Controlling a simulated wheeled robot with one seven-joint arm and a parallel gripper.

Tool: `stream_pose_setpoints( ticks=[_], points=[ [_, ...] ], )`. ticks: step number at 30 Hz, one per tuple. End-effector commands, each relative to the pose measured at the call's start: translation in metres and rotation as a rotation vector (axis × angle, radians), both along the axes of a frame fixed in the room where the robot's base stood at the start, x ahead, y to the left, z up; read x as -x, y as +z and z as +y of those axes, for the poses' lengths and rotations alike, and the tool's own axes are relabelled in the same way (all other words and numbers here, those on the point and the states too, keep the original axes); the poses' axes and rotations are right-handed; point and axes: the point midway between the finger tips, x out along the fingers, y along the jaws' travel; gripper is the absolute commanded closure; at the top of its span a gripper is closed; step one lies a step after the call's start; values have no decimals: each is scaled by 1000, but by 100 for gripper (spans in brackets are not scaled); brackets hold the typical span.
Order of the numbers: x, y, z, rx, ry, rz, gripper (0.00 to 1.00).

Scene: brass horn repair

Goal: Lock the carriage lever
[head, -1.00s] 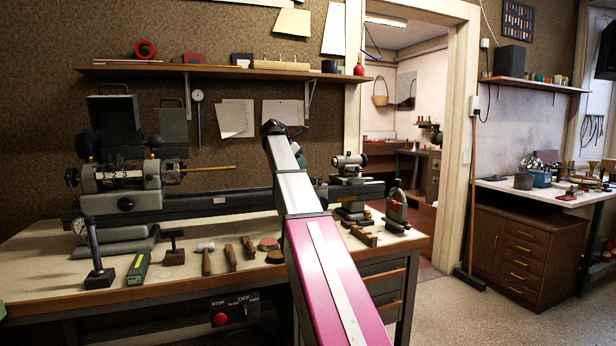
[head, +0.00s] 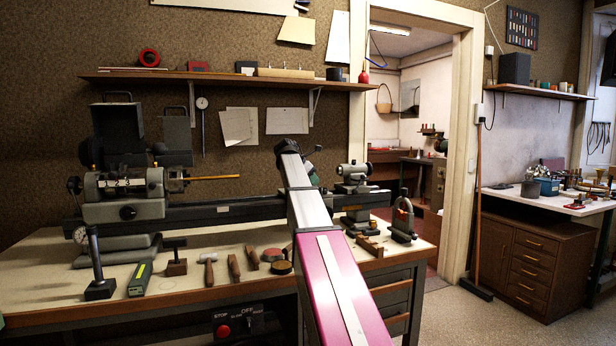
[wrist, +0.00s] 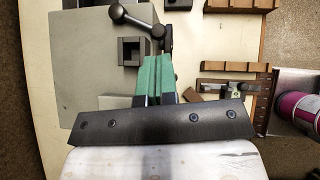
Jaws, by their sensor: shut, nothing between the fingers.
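In the wrist view a dark lever (wrist: 140,22) with a ball knob at its left end runs to a pivot at the top middle; I take it for the carriage lever. My gripper (wrist: 155,60) has green fingers pressed together and empty. Their tips are just below the lever's pivot in the picture; I cannot tell whether they touch it. In the head view my arm crosses the lathe bed (head: 240,210) and hides the carriage and lever. Only a bit of green on my gripper shows beside the arm there.
A square dark block (wrist: 133,52) stands left of my fingers on a grey plate (wrist: 95,60). Wooden racks (wrist: 238,82) lie to the right. The tailstock (head: 354,180) stands right of my arm.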

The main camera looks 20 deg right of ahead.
Motion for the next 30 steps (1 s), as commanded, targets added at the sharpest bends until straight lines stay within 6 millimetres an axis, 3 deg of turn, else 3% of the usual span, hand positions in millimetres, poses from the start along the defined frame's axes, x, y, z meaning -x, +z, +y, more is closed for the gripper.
stream_pose_setpoints(
  ticks=[10, 24, 30],
  points=[
    [-5, -28, -26, 0, 1, -1, 100],
    [-5, -30, -29, 0, 1, 0, 100],
    [1, -30, -46, 0, 8, -2, 100]
  ],
)
